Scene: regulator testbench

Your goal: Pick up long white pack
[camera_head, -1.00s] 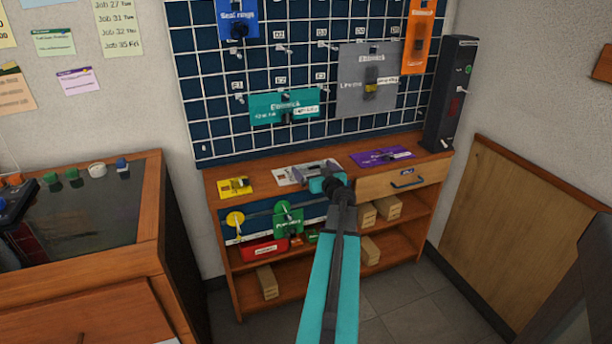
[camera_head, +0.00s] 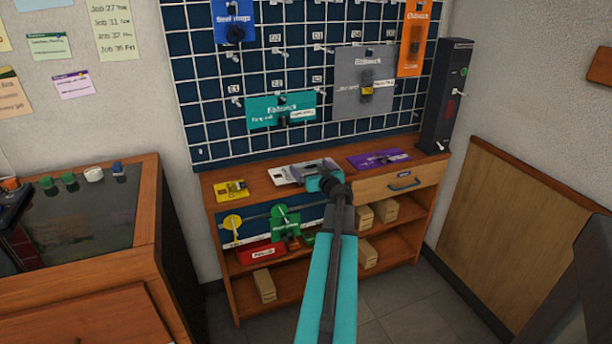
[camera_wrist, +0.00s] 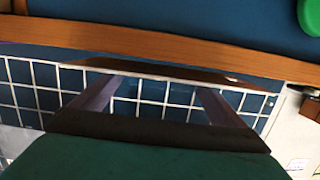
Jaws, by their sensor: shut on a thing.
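The long white pack (camera_head: 286,175) is a flat white card at the middle of the wooden cabinet top, between a yellow pack and a purple pack. My gripper (camera_head: 318,169), teal and dark, covers the right part of it. The jaws are shut on the pack. In the wrist view my gripper's two fingers (camera_wrist: 155,84) reach to a thin dark and white edge, which looks like the pack seen edge-on. Whether the pack still touches the cabinet top cannot be told.
The yellow pack (camera_head: 231,191) lies left and the purple pack (camera_head: 378,159) right on the cabinet top (camera_head: 255,177). A pegboard (camera_head: 210,120) with hanging packs rises behind. A dark upright box (camera_head: 446,98) stands at the right end. Lower shelves hold cartons (camera_head: 264,286).

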